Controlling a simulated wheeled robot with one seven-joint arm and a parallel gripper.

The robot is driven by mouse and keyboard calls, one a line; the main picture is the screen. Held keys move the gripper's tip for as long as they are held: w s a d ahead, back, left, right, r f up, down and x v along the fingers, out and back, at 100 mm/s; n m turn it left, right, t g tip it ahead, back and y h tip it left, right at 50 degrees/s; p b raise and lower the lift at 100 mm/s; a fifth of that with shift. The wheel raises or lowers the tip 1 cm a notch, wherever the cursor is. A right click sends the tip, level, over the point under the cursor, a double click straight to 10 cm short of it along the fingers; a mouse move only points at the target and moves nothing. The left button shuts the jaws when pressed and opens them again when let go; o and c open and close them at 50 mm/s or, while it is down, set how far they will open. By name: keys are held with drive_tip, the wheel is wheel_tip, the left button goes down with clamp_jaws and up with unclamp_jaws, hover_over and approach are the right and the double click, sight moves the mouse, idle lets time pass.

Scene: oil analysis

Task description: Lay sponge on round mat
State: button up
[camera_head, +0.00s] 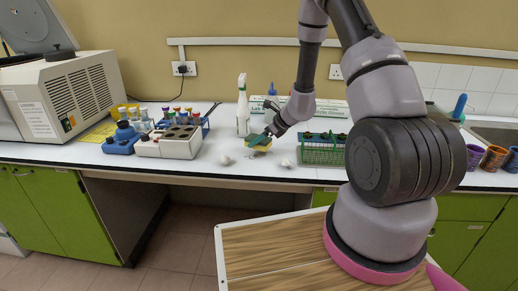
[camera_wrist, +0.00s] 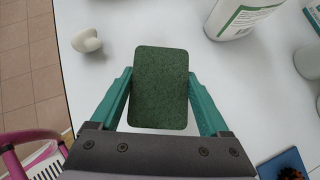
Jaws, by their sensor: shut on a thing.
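My gripper (camera_wrist: 161,88) is shut on the sponge (camera_wrist: 160,85), which shows its dark green face in the wrist view. In the head view my gripper (camera_head: 264,138) is over the white counter, and the sponge (camera_head: 261,147) shows a yellow side. I cannot tell whether the sponge touches the counter. I cannot make out a round mat in either view.
A white bottle (camera_head: 243,108) stands just behind my gripper. Small white objects (camera_head: 225,160) (camera_head: 287,164) lie on the counter on both sides. The counter front edge is close.

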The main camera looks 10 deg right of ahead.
drive_tip(key=shift+f, duration=1.8)
drive_tip(key=o, duration=1.1)
drive_tip(key=shift+f, duration=0.15)
drive_tip(key=shift+o, duration=0.2)
drive_tip(key=shift+s+d+r, duration=0.1)
drive_tip(key=shift+d+r, duration=0.1)
drive_tip(key=shift+r, duration=0.25)
drive_tip(key=v, duration=1.1)
wheel_tip(320, 180, up, 10)
drive_tip(key=n+y, duration=0.1)
drive_tip(key=n, duration=0.3)
hover_over(259, 146)
drive_tip(key=s+d, duration=0.3)
drive_tip(key=d, duration=0.1)
drive_tip(key=s+a+r+n+g, duration=0.1)
drive_tip(key=s+a+r+n, duration=0.2)
drive_tip(key=s+r+n, duration=0.6)
drive_tip(key=s+d+r+n+t+h, duration=0.1)
drive_tip(key=s+d+r+n+h, duration=0.1)
drive_tip(key=s+r+n, duration=0.2)
drive_tip(key=s+d+r+n+t+h, duration=0.1)
drive_tip(key=s+d+r+n+h, duration=0.2)
drive_tip(key=s+r, duration=0.7)
drive_tip(key=shift+s+r+n+h, duration=0.3)
drive_tip(key=shift+s+r+n, duration=0.15)
drive_tip(key=shift+n, duration=0.55)
